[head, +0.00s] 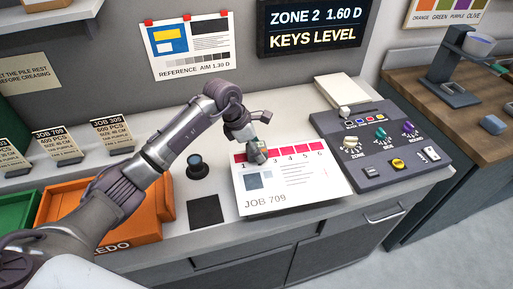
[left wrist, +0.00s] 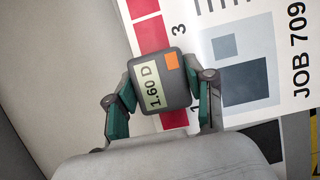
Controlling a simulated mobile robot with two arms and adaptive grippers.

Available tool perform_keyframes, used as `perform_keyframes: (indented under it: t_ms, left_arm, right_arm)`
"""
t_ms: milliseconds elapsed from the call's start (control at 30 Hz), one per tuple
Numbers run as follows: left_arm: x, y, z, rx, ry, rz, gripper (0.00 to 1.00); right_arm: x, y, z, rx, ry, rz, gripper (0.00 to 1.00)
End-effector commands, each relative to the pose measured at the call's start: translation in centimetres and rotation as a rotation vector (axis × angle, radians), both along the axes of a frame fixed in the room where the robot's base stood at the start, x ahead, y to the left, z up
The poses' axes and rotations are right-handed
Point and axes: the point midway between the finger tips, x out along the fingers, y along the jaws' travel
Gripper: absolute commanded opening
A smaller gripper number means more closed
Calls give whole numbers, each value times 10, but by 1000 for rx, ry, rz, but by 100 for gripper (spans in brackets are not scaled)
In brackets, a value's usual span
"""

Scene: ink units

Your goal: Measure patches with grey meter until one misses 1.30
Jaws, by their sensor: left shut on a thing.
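My left gripper (head: 257,146) is shut on the grey meter (head: 258,156), over the top row of the JOB 709 sheet (head: 305,192). In the left wrist view the gripper (left wrist: 160,85) holds the meter (left wrist: 173,92) between its teal fingers, and its display reads 1.60 D. The meter hides patch 2 in the head view; red patches 1, 3, 4, 5 and 6 show. I cannot tell whether it touches the paper. The wall screen (head: 312,26) reads ZONE 2, 1.60 D, KEYS LEVEL. The reference sheet (head: 192,50) says AIM 1.30 D. My right gripper is not in view.
Right of the sheet is a control console (head: 385,165) with knobs and buttons. Left are a black cylinder (head: 197,168), a dark square (head: 205,212) and an orange tray (head: 120,232). Job cards (head: 112,135) stand at the back left. A white paper stack (head: 340,88) lies behind.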

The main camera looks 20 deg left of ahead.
Motion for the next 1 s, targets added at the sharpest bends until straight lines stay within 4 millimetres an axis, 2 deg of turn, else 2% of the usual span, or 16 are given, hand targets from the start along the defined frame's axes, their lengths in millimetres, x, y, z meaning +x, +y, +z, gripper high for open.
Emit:
perform_keyframes:
  t_ms: [567, 1000]
  left_arm:
    - [0, 0, 0, 1, 0, 0, 16]
    - [0, 0, 30, 1, 0, 0, 16]
  right_arm:
    - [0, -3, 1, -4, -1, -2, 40]
    - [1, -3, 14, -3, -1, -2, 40]
